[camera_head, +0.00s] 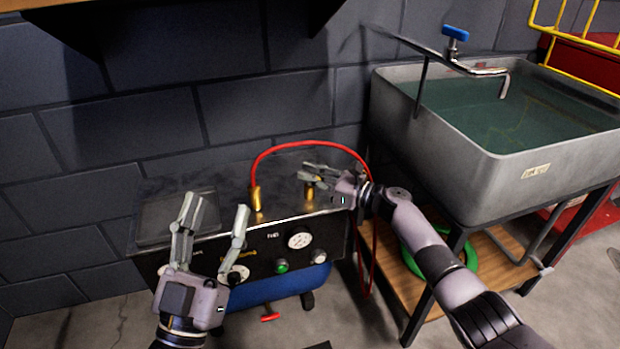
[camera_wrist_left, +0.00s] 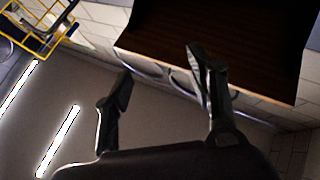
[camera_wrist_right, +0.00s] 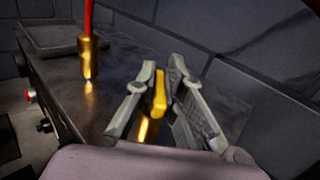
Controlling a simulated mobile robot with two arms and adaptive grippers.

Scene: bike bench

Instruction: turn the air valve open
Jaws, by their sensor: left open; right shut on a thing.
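The air valve (camera_head: 309,190) is a brass fitting on the top of the black compressor box (camera_head: 170,250). In the right wrist view its yellow handle (camera_wrist_right: 159,90) stands between the two fingers of my right gripper (camera_wrist_right: 163,72). My right gripper (camera_head: 310,173) is shut on the handle, and its fingers partly hide the valve in the head view. My left gripper (camera_head: 216,208) is open and empty in front of the box's left part. The left wrist view shows no valve, only the open fingers (camera_wrist_left: 160,68).
A red hose (camera_head: 310,144) arches from a second brass fitting (camera_head: 256,200) over the box. Gauges, knobs and a green button (camera_head: 281,267) are on the front. A water-filled sink (camera_head: 440,165) stands to the right. A dark shelf (camera_wrist_left: 240,60) hangs above.

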